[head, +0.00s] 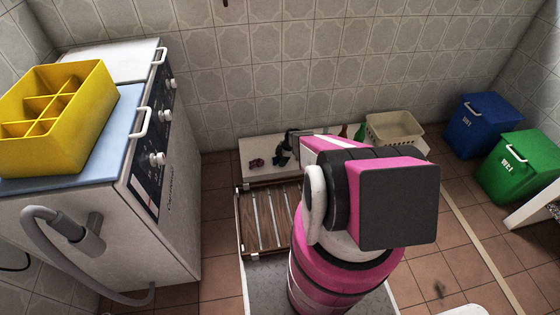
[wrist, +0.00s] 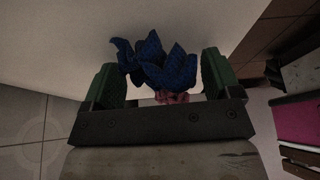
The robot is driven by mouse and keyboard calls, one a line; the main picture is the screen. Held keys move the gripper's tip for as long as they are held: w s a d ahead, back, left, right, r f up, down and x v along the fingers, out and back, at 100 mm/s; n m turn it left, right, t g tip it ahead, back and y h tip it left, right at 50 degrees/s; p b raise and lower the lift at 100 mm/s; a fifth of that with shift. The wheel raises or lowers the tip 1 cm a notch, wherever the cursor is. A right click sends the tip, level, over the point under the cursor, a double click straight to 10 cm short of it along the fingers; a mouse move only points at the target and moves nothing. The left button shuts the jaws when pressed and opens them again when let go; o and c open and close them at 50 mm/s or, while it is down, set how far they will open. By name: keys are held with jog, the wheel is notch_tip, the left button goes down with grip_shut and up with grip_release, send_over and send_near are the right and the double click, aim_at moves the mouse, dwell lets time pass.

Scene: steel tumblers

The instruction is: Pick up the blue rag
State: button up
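The blue rag (wrist: 155,62) lies crumpled on a pale surface in the wrist view, just ahead of and between my fingertips. In the head view it is a small dark blue patch (head: 282,158) on the low white bench by the back wall, partly hidden by my gripper (head: 292,142). In the wrist view my gripper (wrist: 160,78) has its two green-padded fingers wide apart, one on each side of the rag. I cannot tell whether the left finger touches it. A pinkish cloth (wrist: 172,97) shows just below the rag, partly hidden by the gripper's body.
The low white bench (head: 252,147) also holds a dark reddish cloth (head: 257,162) and a beige basket (head: 394,128). A slatted wooden rack (head: 265,220) stands before it. A white machine with a yellow divided crate (head: 95,110) is left; blue (head: 482,125) and green (head: 518,168) bins are right.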

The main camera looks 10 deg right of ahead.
jog(key=c, duration=0.6)
jog(key=shift+r, duration=0.1)
